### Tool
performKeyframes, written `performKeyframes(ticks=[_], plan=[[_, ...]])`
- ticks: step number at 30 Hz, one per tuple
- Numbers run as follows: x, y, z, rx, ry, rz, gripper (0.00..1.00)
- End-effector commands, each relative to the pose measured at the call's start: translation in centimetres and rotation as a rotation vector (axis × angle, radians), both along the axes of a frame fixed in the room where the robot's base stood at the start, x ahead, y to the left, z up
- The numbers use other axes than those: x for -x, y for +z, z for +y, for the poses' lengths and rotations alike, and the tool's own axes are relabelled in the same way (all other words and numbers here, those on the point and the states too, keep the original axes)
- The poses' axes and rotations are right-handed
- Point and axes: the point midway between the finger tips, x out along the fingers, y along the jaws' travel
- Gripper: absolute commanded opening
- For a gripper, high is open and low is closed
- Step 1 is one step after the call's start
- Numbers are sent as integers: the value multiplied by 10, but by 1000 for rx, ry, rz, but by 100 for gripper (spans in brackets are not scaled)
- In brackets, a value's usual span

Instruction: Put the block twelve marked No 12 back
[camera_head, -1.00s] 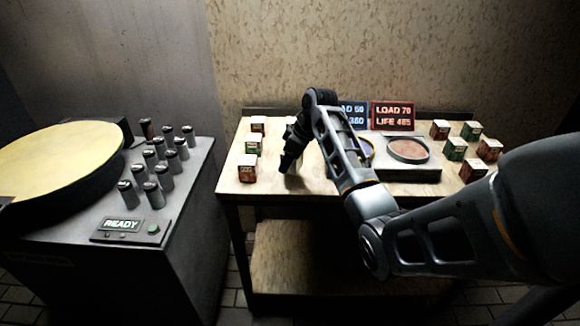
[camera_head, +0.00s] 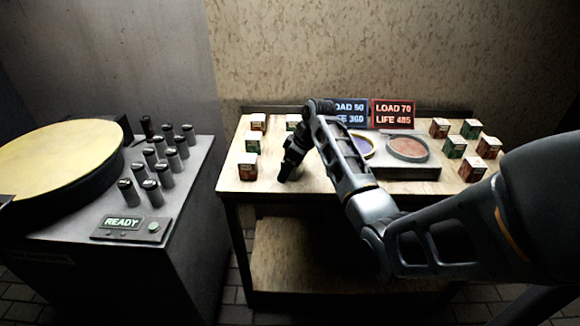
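Small cube blocks with printed faces stand on the wooden table (camera_head: 330,186). On its left part are a block at the front left (camera_head: 247,167), a green-faced block (camera_head: 252,142), an orange-faced block (camera_head: 258,122) and a back block (camera_head: 293,121) beside my arm. Several more stand at the right, such as a red-brown block (camera_head: 473,170) and a green-faced block (camera_head: 455,148). Their numbers are too small to read, so I cannot tell which is No 12. My gripper (camera_head: 283,178) points down over the table, right of the front left block and apart from it. Its fingers are too dark to judge.
Two round pans, a blue one (camera_head: 358,147) and a reddish one (camera_head: 408,149), sit in a grey unit behind my arm. Lit signs (camera_head: 393,114) stand behind. At left, a grey console (camera_head: 190,200) carries several dark cylinders, a yellow disc (camera_head: 60,155) and a READY panel (camera_head: 122,223).

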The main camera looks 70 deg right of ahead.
Motion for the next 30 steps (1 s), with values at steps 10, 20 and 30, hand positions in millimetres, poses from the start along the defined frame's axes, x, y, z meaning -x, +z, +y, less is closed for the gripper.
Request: performKeyframes(ticks=[10, 20, 30], plan=[[4, 15, -1, 2, -1, -2, 85], [29, 76, -1, 4, -2, -3, 85], [45, 112, 0, 0, 0, 0, 85]])
